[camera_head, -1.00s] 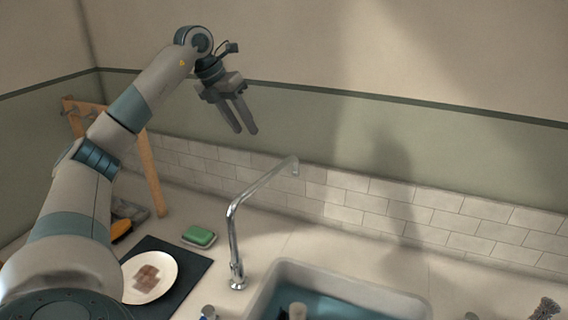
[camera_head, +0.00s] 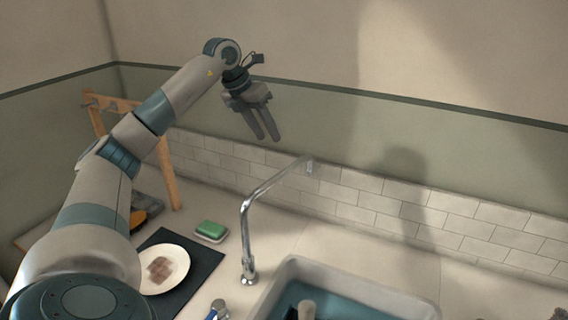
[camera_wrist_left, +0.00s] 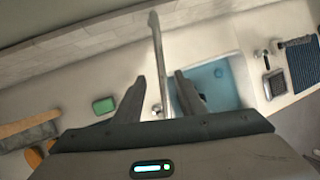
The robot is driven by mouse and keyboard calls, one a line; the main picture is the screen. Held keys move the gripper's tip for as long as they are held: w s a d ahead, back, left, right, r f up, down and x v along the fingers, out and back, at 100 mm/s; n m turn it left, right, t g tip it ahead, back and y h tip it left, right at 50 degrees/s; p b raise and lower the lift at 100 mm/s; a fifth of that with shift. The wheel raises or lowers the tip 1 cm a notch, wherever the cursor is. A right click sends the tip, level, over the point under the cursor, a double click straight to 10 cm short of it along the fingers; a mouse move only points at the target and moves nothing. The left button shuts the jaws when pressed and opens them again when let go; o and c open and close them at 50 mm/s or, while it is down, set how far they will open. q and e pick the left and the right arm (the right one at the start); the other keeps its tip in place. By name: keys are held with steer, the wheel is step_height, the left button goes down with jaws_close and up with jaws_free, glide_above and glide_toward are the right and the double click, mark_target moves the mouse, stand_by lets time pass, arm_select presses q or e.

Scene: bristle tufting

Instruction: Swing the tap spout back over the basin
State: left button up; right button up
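The chrome tap (camera_head: 246,235) stands on the counter at the left rear corner of the basin (camera_head: 365,291). Its spout (camera_head: 277,182) slants up and right toward the tiled wall, so its tip is over the counter behind the basin. My left gripper (camera_head: 269,140) is open and empty, above and to the left of the spout tip in the head view. In the left wrist view, the spout (camera_wrist_left: 157,58) shows between the two spread fingers (camera_wrist_left: 164,85), with the basin (camera_wrist_left: 243,80) to its right. I cannot tell the exact gap. My right gripper is not in view.
A green sponge (camera_head: 211,230) and a plate (camera_head: 163,285) on a dark mat (camera_head: 192,301) lie left of the tap. A wooden rack (camera_head: 168,170) stands at the left. The tiled wall (camera_head: 400,205) runs close behind. A dark ribbed rack (camera_wrist_left: 303,62) is beyond the basin.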

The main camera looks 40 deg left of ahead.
mark_target(286, 168)
arm_select(q)
steer(key=p+x, duration=0.4)
steer(key=x, duration=0.8)
steer(key=shift+w+d+f, duration=0.1)
steer(key=shift+f, duration=0.15)
steer(key=shift+w+f, duration=0.2)
steer(key=shift+f, duration=0.4)
steer(key=shift+c, duration=0.2)
jaws_close()
